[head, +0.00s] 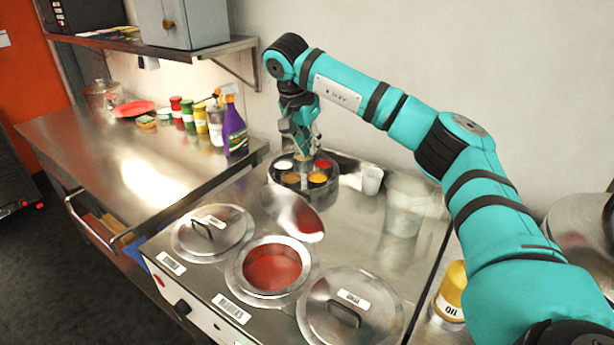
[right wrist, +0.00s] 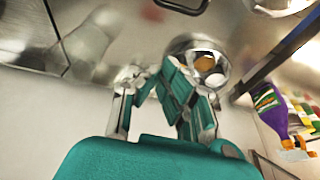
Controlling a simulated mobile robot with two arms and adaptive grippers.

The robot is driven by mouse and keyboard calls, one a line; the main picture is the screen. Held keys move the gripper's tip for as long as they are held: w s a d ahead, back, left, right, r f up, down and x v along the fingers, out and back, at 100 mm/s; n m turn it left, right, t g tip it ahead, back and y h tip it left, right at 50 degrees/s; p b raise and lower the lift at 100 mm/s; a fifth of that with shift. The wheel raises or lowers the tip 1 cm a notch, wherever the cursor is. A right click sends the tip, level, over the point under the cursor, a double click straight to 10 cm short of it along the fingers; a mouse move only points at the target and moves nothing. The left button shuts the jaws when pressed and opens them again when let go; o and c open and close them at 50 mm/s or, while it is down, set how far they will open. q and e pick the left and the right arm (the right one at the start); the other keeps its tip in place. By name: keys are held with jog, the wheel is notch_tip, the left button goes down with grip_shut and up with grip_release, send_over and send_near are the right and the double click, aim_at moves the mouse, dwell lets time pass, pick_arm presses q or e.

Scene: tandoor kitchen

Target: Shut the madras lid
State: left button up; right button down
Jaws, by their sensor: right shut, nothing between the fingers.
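The steel counter unit has three round wells. The middle well (head: 271,270) is open and shows red sauce. Its round steel lid (head: 294,213) stands raised behind the well, and it is the only lid up. The left lid (head: 212,232) and the right lid (head: 351,306) lie shut on their wells. The labels are too small to read, so I cannot confirm which is madras. My right gripper (head: 307,146) is shut and empty, above the round spice tin behind the raised lid and apart from that lid. It also shows in the right wrist view (right wrist: 166,84). My left gripper is out of view.
A purple spray bottle (head: 235,128) and several small bottles stand on the left bench. A yellow oil container (head: 452,292) stands beside my right arm.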

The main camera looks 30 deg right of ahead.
aim_at(296, 208)
notch_tip(296, 208, down, 9)
jog(key=p, duration=0.4)
jog(key=shift+s+a, duration=0.2)
jog(key=shift+a, duration=0.2)
jog(key=shift+f, duration=0.15)
